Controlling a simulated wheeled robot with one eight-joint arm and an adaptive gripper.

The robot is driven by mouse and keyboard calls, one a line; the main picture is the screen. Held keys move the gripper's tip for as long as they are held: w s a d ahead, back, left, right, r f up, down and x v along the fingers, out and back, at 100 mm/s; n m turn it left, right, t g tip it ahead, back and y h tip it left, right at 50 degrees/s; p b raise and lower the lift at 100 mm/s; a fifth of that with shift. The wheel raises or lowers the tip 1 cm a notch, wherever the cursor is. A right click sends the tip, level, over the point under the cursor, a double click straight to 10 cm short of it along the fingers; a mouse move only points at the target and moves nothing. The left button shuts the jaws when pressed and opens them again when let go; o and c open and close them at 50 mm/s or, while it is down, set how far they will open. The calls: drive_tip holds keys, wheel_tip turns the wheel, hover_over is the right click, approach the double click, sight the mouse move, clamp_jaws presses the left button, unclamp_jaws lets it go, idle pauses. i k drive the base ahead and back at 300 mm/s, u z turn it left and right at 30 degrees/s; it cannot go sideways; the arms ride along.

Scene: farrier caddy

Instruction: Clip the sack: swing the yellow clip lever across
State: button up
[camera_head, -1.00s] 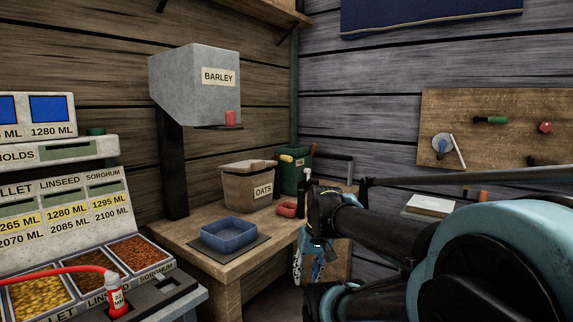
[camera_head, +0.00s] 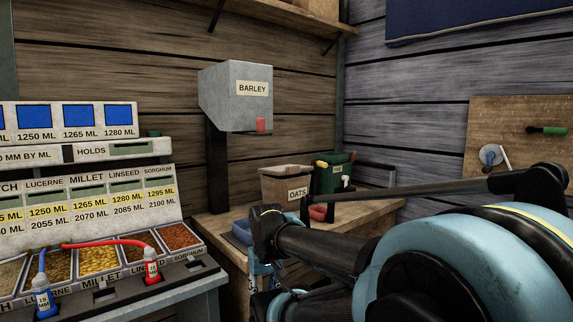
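The brown sack-like container labelled OATS (camera_head: 286,184) stands upright on the wooden bench at the back. A small yellow piece (camera_head: 321,163) shows at its upper right, against the green container; I cannot tell whether this is the clip lever or which way it lies. My gripper (camera_head: 262,280) is low in front of the bench, largely hidden by my arm links. It is apart from the sack, and its fingers are too small and covered to read.
The green container (camera_head: 333,176) and a red scoop-like item (camera_head: 318,213) are by the sack. A blue tray (camera_head: 241,230) is on the bench, partly behind my arm. The BARLEY hopper (camera_head: 222,98) hangs above. A seed counter (camera_head: 78,212) with red and blue tubes fills the left.

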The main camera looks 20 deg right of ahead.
sight(324, 165)
drive_tip(key=u, duration=0.55)
drive_tip(key=k, duration=0.9)
drive_tip(key=z, duration=1.1)
drive_tip(key=i, duration=1.05)
